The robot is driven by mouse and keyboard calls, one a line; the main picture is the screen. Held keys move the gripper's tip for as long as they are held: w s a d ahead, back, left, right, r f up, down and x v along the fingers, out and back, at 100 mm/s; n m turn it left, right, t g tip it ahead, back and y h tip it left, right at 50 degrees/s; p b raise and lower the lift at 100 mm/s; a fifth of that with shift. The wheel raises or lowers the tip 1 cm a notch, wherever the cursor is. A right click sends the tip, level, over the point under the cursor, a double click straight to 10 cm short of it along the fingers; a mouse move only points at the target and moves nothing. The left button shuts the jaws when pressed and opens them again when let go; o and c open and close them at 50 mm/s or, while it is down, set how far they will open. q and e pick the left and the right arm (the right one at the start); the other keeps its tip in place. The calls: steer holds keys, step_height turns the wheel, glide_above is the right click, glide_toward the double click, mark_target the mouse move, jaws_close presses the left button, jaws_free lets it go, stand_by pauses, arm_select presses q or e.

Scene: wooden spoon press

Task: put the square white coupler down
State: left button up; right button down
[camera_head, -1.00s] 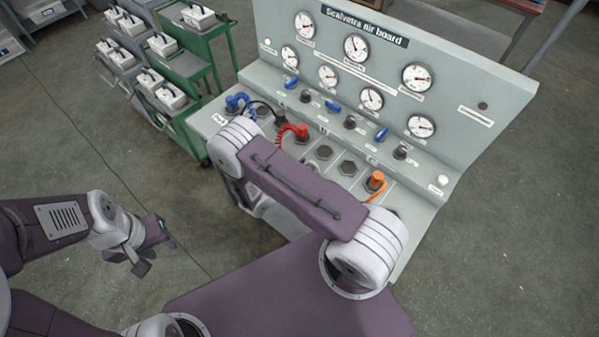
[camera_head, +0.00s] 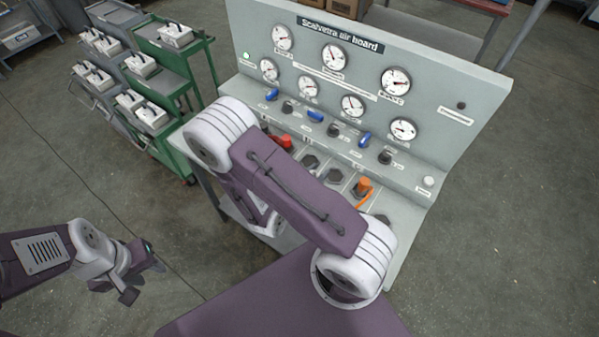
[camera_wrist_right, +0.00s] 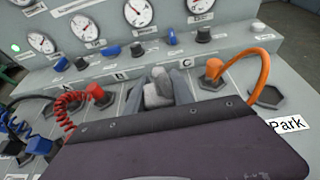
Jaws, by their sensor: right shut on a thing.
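My right gripper (camera_wrist_right: 160,92) is shut on a pale, blocky piece, the white coupler (camera_wrist_right: 157,88), in the right wrist view. It is in front of the board's sloped panel, near the labels B and C; whether the coupler touches the panel cannot be told. In the head view, my right arm hides this gripper and the coupler. My left gripper (camera_head: 140,278) is off to the left over the floor, away from the board, and nothing shows in it; its finger gap is unclear.
The air board (camera_head: 440,105) carries gauges and knobs. A red coupler (camera_wrist_right: 97,93) with a coiled hose, a blue coupler (camera_wrist_right: 40,145) and an orange coupler (camera_wrist_right: 214,68) are on its panel. An empty hexagonal seat (camera_wrist_right: 270,96) is by the Park label (camera_wrist_right: 287,125). A green cart (camera_head: 205,85) stands left.

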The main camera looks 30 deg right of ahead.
steer(key=p, duration=0.1)
steer(key=s+r+p, duration=0.1)
steer(key=shift+s+d+r+p, duration=0.1)
steer(key=shift+d+r+p, duration=0.15)
steer(key=shift+r+p, duration=0.1)
steer(key=shift+w+a+f+n+t+y, duration=0.3)
steer(key=shift+w+f+n+t, duration=0.25)
steer(key=shift+f+t, duration=0.05)
steer(key=shift+w+a+f+n+t+y, duration=0.25)
steer(key=shift+w+f+n+t+y, duration=0.05)
steer(key=shift+w+f+n+t, duration=0.3)
steer(key=w+d+r+m+g+h+b, duration=0.1)
steer(key=d+r+m+g+h+b, duration=0.15)
steer(key=d+b, duration=0.8)
steer(key=shift+g+y, duration=0.25)
steer(key=shift+y, duration=0.2)
steer(key=w+f+p, duration=0.1)
steer(key=w+f, duration=0.1)
steer(key=w, duration=0.2)
steer(key=w+f+p, duration=0.1)
steer(key=w+f, duration=0.1)
steer(key=w, duration=0.1)
steer(key=w+a+f+p, duration=0.1)
steer(key=w+f+p, duration=0.1)
steer(key=w+f, duration=0.1)
steer(key=shift+w+a+f, duration=0.1)
steer(key=shift+w, duration=0.7)
step_height(320, 180, down, 4)
steer(key=shift+f, duration=0.1)
